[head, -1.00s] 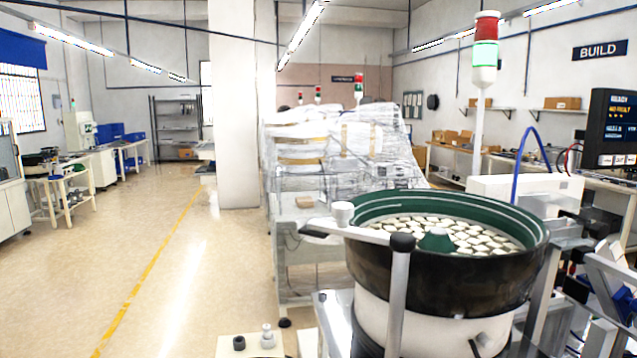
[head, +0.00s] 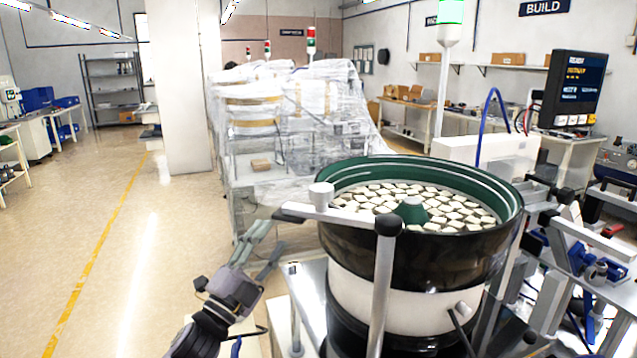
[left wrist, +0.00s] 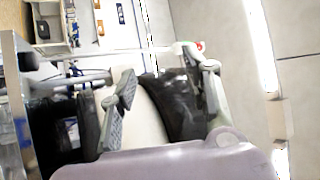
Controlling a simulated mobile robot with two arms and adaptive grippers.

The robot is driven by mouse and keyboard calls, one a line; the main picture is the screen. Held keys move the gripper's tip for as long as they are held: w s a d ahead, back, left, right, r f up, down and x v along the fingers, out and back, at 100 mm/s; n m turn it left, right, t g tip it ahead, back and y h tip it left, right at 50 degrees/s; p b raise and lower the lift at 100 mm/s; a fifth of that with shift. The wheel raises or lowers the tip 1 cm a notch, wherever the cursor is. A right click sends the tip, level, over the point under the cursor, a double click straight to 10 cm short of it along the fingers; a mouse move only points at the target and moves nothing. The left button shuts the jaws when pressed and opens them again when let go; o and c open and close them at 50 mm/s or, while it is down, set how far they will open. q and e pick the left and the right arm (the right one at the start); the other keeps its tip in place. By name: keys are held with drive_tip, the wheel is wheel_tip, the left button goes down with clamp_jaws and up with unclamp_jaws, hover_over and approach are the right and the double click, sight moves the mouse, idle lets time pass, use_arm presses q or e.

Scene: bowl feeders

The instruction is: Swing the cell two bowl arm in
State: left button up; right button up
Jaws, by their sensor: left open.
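The bowl arm (head: 345,217) is a flat pale bar on an upright grey post (head: 381,290) with a black knob on top. It reaches left from the post across the near left rim of the bowl feeder (head: 335,240) and carries a white cylinder (head: 321,195). The feeder is a black bowl with a green inside, full of pale pieces. My left gripper (head: 268,243) is open and empty, left of the bar's free end, lower in the picture and apart from it. Its spread fingers also show in the left wrist view (left wrist: 160,65). My right gripper is not in view.
A plastic-wrapped machine (head: 300,130) stands behind the bowl. A dark display (head: 571,88) and metal fixtures (head: 590,240) are at the right. A stack light (head: 450,20) rises behind the bowl. The floor at the left, with a yellow line (head: 97,245), is clear.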

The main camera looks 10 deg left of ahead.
use_arm(q)
drive_tip(key=s+d+r+m+g+h, duration=0.1)
drive_tip(key=s+r+m+g+h, duration=0.2)
drive_tip(key=r+m+g+h, duration=0.8)
drive_tip(key=s+d+r+m+g+h, duration=0.1)
drive_tip(key=s+r+m+g+h, duration=0.4)
drive_tip(key=m, duration=1)
drive_tip(key=m+g+y, duration=0.5)
drive_tip(key=m+g, duration=0.3)
drive_tip(key=m, duration=0.4)
approach(313, 185)
drive_tip(key=d+p, duration=0.2)
drive_tip(key=d, duration=0.1)
drive_tip(key=d+p, duration=0.2)
drive_tip(key=d, duration=0.1)
drive_tip(key=s+d+p, duration=0.1)
drive_tip(key=d+p, duration=0.1)
drive_tip(key=d, duration=0.2)
drive_tip(key=shift+s+r, duration=0.1)
drive_tip(key=shift+r, duration=0.1)
drive_tip(key=shift+d+f+p, duration=0.1)
drive_tip(key=shift+d+p, duration=0.3)
drive_tip(key=shift+d, duration=0.1)
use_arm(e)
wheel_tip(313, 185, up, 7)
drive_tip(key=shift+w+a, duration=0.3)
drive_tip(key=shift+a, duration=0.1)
